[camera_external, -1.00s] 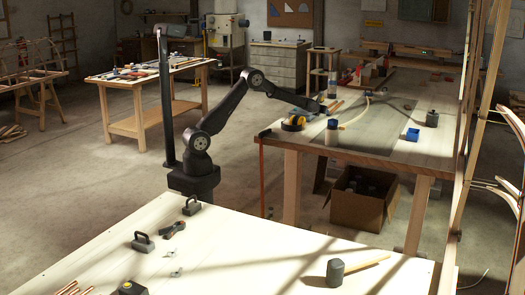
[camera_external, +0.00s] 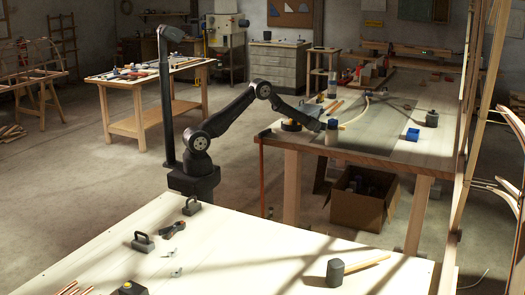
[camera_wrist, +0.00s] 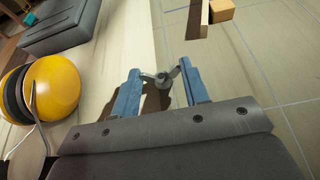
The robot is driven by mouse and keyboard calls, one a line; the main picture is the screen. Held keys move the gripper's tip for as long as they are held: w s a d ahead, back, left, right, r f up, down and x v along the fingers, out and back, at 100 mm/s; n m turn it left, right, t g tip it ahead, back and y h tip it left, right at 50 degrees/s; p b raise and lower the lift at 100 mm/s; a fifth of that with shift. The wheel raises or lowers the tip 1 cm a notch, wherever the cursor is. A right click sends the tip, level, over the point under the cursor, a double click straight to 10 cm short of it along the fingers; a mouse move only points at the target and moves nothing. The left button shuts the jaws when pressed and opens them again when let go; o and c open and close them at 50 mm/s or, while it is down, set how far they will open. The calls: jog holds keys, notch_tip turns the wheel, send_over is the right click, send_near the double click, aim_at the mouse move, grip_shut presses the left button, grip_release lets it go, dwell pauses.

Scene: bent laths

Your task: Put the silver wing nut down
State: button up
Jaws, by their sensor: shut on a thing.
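A silver wing nut (camera_wrist: 162,79) is held between the blue fingertips of my gripper (camera_wrist: 158,76) in the wrist view. Its two wings reach toward the fingers, and pale bench surface lies behind it. I cannot tell whether it touches the bench. In the external view my gripper (camera_external: 317,126) is low over the near left part of the far workbench (camera_external: 385,140). The wing nut is too small to make out there. Two small silver pieces, which look like wing nuts (camera_external: 176,272), lie on the near table.
Yellow ear defenders (camera_wrist: 52,86) are close at the left of my gripper. A dark grey block (camera_wrist: 65,28) lies upper left, and a wooden block (camera_wrist: 220,11) and stick (camera_wrist: 204,20) lie ahead.

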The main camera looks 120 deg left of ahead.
jog(key=shift+f, duration=0.6)
jog(key=shift+f, duration=0.15)
jog(key=o, duration=1)
jog(key=shift+r, duration=0.2)
jog(key=v, duration=1.2)
jog(key=shift+f, duration=0.1)
jog(key=shift+a, duration=0.1)
